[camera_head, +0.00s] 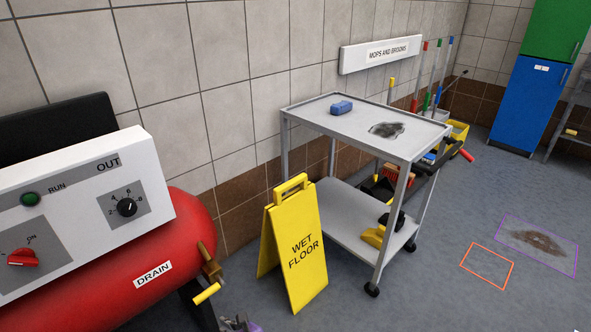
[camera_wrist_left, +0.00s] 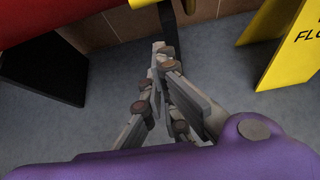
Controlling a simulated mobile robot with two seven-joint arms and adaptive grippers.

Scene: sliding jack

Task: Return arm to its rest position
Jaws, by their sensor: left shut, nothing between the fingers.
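My left gripper (camera_wrist_left: 162,58) points away from the camera in the left wrist view, with its fingers together and nothing between them. Below it is my purple wrist. In the head view only the top of this gripper (camera_head: 238,324) shows at the bottom edge, below the drain valve and left of the wet floor sign's foot. The red tank (camera_head: 190,225) carries a DRAIN label and a brass drain valve (camera_head: 210,266) with a yellow handle (camera_head: 207,293). The gripper looks apart from the handle.
A yellow wet floor sign (camera_head: 300,245) stands close right of the gripper. Behind it is a grey cart (camera_head: 345,225) with a blue sponge (camera_head: 341,107) on top. A white control panel (camera_head: 80,205) sits over the tank. Floor at the right is open, with a stain (camera_head: 538,242).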

